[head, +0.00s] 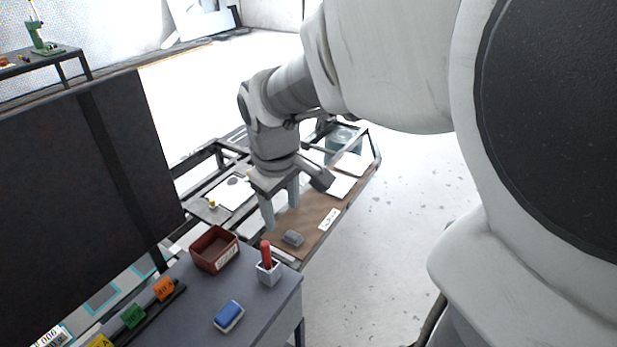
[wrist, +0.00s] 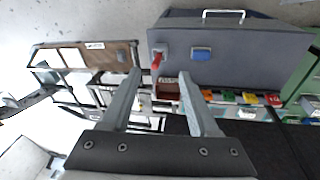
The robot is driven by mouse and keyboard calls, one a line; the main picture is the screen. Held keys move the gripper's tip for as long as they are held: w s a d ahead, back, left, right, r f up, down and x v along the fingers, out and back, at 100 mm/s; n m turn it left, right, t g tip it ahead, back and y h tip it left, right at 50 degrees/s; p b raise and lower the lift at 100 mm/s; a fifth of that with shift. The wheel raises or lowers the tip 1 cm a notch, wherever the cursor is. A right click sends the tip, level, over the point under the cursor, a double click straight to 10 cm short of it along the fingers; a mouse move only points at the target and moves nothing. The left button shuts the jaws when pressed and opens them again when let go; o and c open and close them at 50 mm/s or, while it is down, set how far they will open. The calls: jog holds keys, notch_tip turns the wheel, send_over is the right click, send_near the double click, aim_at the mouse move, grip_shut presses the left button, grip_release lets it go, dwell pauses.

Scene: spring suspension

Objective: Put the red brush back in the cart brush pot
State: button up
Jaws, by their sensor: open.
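The red brush (head: 266,252) stands in a small pale grey pot (head: 270,273) near the corner of the dark grey cart top (head: 262,305). Its red handle sticks up out of the pot. My gripper (head: 280,208) is open and empty, above and beyond the pot in the head view, apart from the brush. In the wrist view the red brush (wrist: 156,62) and pot (wrist: 160,51) show beyond the fingertips (wrist: 160,74), nearer the left finger. The lower part of the brush is hidden inside the pot.
A dark red bin (head: 214,249) and a blue eraser (head: 228,315) sit beside the pot on the cart. Coloured tags (head: 133,316) line its left edge. A bench with a brown board (head: 312,212) holding a grey block (head: 293,238) is behind. Floor at right is open.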

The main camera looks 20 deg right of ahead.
jog(key=s+r+m+t+y, duration=0.1)
jog(key=s+r+m+t, duration=0.2)
jog(key=s, duration=0.9)
notch_tip(320, 180, up, 3)
jog(key=shift+s+a+f+m, duration=0.15)
jog(key=shift+a+m, duration=0.3)
jog(key=shift+m, duration=0.65)
jog(key=shift+c, duration=0.2)
jog(key=shift+c, duration=0.7)
jog(key=shift+s, duration=0.15)
